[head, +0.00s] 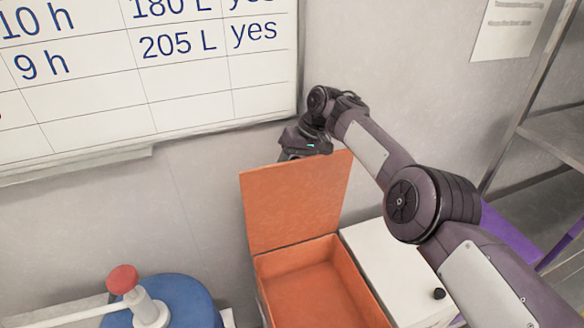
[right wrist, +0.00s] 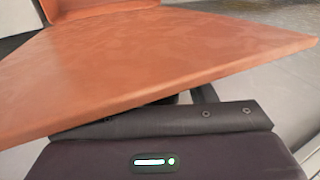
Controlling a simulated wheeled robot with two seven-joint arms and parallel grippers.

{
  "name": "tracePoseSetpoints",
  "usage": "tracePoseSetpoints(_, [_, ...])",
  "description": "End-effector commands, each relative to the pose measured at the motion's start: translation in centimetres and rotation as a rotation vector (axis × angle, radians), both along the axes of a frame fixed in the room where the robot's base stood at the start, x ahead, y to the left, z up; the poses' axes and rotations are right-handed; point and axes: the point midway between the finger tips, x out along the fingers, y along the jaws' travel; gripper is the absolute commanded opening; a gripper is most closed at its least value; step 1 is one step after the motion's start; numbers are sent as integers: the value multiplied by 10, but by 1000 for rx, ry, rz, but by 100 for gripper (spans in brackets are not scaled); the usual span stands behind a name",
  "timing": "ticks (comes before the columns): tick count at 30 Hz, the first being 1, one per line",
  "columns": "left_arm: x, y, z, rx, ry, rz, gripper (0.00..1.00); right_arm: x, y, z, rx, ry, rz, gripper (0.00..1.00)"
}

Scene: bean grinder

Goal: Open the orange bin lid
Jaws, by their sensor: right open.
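The orange bin lid (head: 292,205) stands raised, close to upright, at the back of the orange bin (head: 318,285). The bin's open inside shows and looks empty. My right gripper (head: 308,148) is at the lid's top edge, in front of the wall. In the right wrist view the lid (right wrist: 160,65) spans the picture just beyond the gripper body and hides the fingers. Whether the gripper touches the lid cannot be told. My left gripper is in neither view.
A white box with a black knob (head: 438,293) stands right of the bin, partly behind my right arm. A blue container (head: 185,302) with a red knob (head: 122,279) is at lower left. A whiteboard (head: 150,100) hangs on the wall. Metal shelves (head: 545,130) stand at right.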

Motion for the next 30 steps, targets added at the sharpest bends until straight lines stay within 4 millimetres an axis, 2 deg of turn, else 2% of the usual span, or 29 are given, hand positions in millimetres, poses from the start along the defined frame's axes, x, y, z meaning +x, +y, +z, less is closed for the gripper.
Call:
tracePoseSetpoints(5, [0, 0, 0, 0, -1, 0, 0, 2, -4, 9, 1, -3, -1, 50])
tracePoseSetpoints(12, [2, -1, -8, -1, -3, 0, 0, 4, -19, 44, 1, -3, -2, 50])
tracePoseSetpoints(18, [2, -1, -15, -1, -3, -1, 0, 4, -28, 66, 0, 0, -1, 50])
tracePoseSetpoints(30, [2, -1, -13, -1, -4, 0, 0, 4, -30, 73, 0, 0, 0, 50])
